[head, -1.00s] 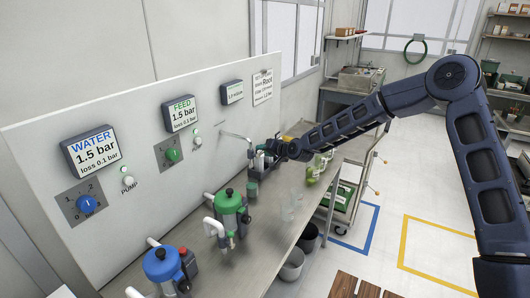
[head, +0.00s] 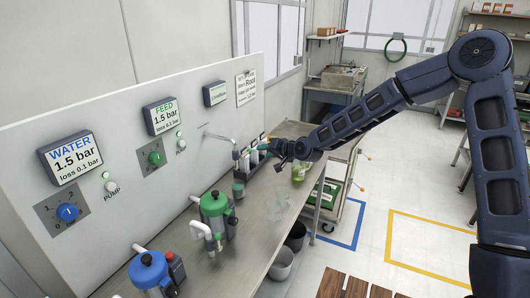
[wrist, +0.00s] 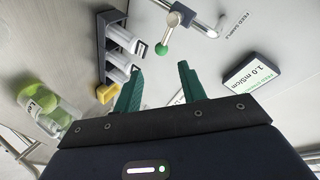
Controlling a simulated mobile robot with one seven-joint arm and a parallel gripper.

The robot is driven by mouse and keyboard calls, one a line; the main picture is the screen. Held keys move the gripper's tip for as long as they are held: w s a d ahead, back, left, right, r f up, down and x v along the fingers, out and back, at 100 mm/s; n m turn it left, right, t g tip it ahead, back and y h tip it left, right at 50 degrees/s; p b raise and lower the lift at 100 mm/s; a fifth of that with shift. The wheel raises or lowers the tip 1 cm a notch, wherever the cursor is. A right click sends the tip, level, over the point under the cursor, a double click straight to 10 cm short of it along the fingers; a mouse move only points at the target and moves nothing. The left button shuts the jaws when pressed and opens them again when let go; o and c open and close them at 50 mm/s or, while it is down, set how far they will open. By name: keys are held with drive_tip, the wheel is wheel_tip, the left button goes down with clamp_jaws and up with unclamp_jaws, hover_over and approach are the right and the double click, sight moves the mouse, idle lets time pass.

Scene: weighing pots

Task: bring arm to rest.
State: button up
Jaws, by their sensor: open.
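My gripper (head: 274,148) is at the end of my outstretched arm, above the back part of the steel bench in the head view. In the wrist view its two green fingers (wrist: 160,88) are spread apart with nothing between them. In the head view this rack (head: 245,160) stands just left of the gripper. I cannot tell whether the gripper touches it.
A tap with a green knob (wrist: 174,18) is near the fingers, with a small pot (head: 238,190) below it. Green (head: 216,205) and blue (head: 149,268) filter housings stand along the bench. The floor aisle (head: 385,170) is clear.

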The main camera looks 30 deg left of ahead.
idle(0.3)
drive_tip(key=w+d+r+t+h, duration=0.1)
drive_tip(key=w+d+r+h, duration=0.2)
drive_tip(key=d, duration=1)
drive_tip(key=w+d+r+t+h, duration=0.1)
drive_tip(key=d+r+h, duration=0.25)
drive_tip(key=d, duration=1.05)
drive_tip(key=w+d+r+t+h, duration=0.1)
drive_tip(key=w+d+r+h, duration=0.2)
drive_tip(key=d, duration=1)
drive_tip(key=s+d+r+m+g+h, duration=0.1)
drive_tip(key=s+d+r+m, duration=0.1)
drive_tip(key=s+d, duration=1)
drive_tip(key=s+d+r+m+g+h, duration=0.1)
drive_tip(key=s+d+r, duration=0.4)
drive_tip(key=s+d, duration=0.6)
drive_tip(key=d+m+h, duration=0.1)
drive_tip(key=d, duration=0.5)
drive_tip(key=shift+s+m, duration=0.4)
